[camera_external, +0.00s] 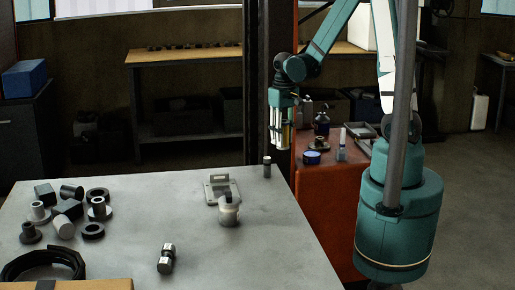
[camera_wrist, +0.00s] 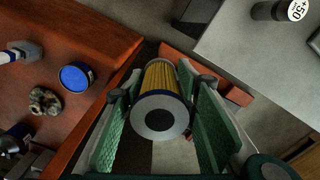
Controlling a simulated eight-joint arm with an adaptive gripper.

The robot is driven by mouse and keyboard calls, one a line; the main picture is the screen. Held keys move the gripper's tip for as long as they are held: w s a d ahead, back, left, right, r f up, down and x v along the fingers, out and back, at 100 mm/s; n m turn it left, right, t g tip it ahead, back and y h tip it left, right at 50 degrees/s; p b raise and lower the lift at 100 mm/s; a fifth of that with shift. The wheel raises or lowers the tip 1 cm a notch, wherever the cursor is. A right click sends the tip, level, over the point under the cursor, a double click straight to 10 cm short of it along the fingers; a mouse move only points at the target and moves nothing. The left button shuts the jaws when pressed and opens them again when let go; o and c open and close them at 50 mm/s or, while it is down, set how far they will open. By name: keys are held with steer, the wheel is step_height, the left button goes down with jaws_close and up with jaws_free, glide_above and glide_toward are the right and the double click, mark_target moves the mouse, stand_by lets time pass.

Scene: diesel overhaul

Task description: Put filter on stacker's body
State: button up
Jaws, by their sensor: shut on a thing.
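The filter (camera_wrist: 160,82) is a cylinder with yellow pleats and a grey end cap with a dark centre. My gripper (camera_wrist: 160,110) is shut on it, with a green pad on each side. In the external view my gripper (camera_external: 279,128) points down, beyond the table's far right edge and near the left side of the orange-red body, which looks like the stacker's body (camera_external: 318,200). The filter is hard to make out there. The stacker's flat top (camera_wrist: 75,32) is left of the filter in the wrist view.
A blue-topped round tin (camera_wrist: 75,77), a ridged metal part (camera_wrist: 44,101) and several bottles stand on the orange-red top. A dark vertical post (camera_external: 257,80) stands just left of my gripper.

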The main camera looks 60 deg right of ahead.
steer(key=s+d+n+b, duration=0.1)
steer(key=s+d+b, duration=0.1)
steer(key=s+d, duration=0.75)
steer(key=s+d+b, duration=0.3)
steer(key=s+d, duration=0.4)
steer(key=d, duration=0.6)
steer(key=s+d+n+b, duration=0.1)
steer(key=s+d+b, duration=0.1)
steer(key=s+d, duration=0.8)
steer(key=shift+m, duration=0.3)
steer(key=w+d+f+b, duration=0.2)
steer(key=w+d, duration=0.3)
steer(key=w, duration=1.1)
steer(key=w+d+f+b, duration=0.1)
steer(key=w+d+f, duration=0.3)
steer(key=w, duration=1.3)
steer(key=w+d+f+b, duration=0.2)
steer(key=w+d+f, duration=0.2)
steer(key=w, duration=1.2)
steer(key=shift+w+d+f+b, duration=0.15)
steer(key=shift+d+f+b, duration=0.05)
steer(key=shift+d, duration=0.25)
steer(key=shift+w+d+f+b, duration=0.1)
steer(key=shift+d+f+b, duration=0.1)
steer(key=shift+d, duration=0.2)
steer(key=shift+f, duration=0.1)
